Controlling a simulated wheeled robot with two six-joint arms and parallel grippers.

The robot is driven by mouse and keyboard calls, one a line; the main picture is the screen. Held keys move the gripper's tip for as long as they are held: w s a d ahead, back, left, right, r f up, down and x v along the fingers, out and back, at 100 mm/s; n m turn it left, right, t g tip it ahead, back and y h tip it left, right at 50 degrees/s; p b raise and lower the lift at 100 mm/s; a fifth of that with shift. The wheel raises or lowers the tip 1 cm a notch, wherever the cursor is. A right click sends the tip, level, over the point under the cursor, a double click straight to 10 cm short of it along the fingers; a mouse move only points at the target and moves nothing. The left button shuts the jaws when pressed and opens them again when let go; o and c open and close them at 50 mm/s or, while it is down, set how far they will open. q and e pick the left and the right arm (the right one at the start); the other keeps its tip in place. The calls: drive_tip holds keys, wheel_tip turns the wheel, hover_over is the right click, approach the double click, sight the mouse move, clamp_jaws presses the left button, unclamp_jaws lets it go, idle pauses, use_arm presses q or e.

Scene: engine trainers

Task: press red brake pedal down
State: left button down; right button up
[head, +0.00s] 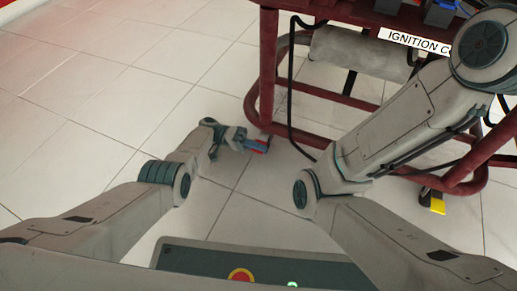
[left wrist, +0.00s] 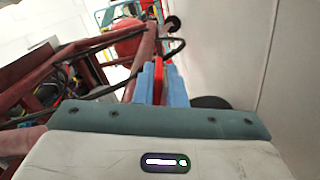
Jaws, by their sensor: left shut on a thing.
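The fingers hide part of the pedal. My right arm reaches up to the right in the head view; its gripper is out of the picture.
The trainer's dark red tube frame (head: 267,65) stands at the right, with a grey cylinder (head: 355,52), a black cable (head: 291,100) and an ignition label (head: 415,42). A yellow piece (head: 438,206) sits low at right. The tiled floor (head: 100,110) at left is clear.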

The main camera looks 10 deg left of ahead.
use_arm(q)
drive_tip(key=shift+f+m, duration=0.2)
drive_tip(key=shift+m, duration=0.1)
drive_tip(key=c, duration=1.5)
unclamp_jaws()
drive_tip(key=shift+w, duration=0.1)
drive_tip(key=b+v, duration=0.2)
drive_tip(key=v, duration=0.4)
drive_tip(key=shift+f+b, duration=0.15)
drive_tip(key=shift+b, duration=0.15)
drive_tip(key=shift+w+a, duration=0.15)
drive_tip(key=shift+a, duration=0.45)
drive_tip(key=shift+a+r, duration=0.1)
drive_tip(key=shift+r, duration=0.1)
